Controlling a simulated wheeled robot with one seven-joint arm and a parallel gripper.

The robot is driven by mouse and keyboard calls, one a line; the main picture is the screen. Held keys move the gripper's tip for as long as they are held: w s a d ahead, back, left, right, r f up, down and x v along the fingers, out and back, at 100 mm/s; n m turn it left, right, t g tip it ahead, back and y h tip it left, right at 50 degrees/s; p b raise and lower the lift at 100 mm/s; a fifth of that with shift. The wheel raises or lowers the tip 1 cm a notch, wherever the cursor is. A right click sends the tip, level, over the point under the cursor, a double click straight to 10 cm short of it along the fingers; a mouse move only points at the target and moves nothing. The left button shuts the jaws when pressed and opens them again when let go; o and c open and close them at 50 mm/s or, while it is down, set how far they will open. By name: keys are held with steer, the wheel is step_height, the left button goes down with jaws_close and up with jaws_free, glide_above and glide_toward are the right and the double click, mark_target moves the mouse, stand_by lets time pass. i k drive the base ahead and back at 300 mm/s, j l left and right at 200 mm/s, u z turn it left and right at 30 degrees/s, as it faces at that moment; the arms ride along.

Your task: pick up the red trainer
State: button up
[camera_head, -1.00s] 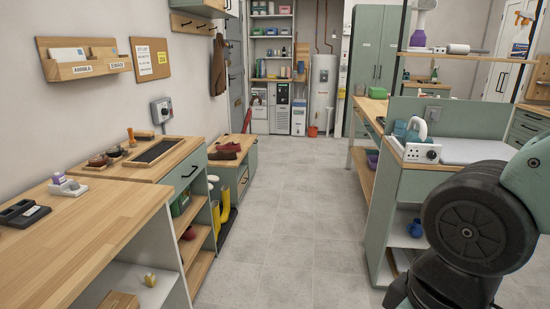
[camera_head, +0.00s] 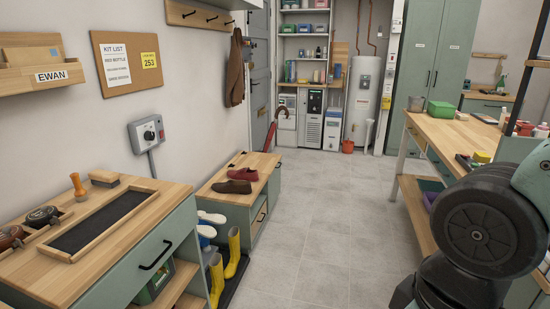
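A dark red shoe (camera_head: 243,174) lies on the wooden top of a low bench (camera_head: 216,197) along the left wall. It is low-cut, and it is too small to tell whether it is a trainer. A dark brown shoe (camera_head: 231,187) lies just in front of it, nearer to me. My arm fills the right edge of the view, but my gripper is out of sight. Nothing of mine is near the shoes.
White-and-blue shoes (camera_head: 207,226) and yellow boots (camera_head: 234,252) stand beside the low bench. A nearer cabinet (camera_head: 155,250) with a dark inset tray (camera_head: 103,222) is at left. A long workbench (camera_head: 452,128) stands at right. The grey floor (camera_head: 318,225) between is clear.

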mark_target(245, 174)
steer(key=i+z, duration=0.1)
steer(key=i, duration=0.95)
steer(key=i+j, duration=0.2)
steer(key=i, duration=0.8)
steer(key=i+u, duration=0.1)
steer(key=i, duration=0.4)
steer(key=i+l+u, duration=0.1)
steer(key=i, duration=0.4)
steer(key=i+l+u, duration=0.1)
steer(key=i, duration=0.35)
steer(key=i+l+u, duration=0.1)
steer(key=i, duration=0.4)
steer(key=i+u, duration=0.3)
steer(key=l+u, duration=0.25)
steer(key=i+j, duration=0.05)
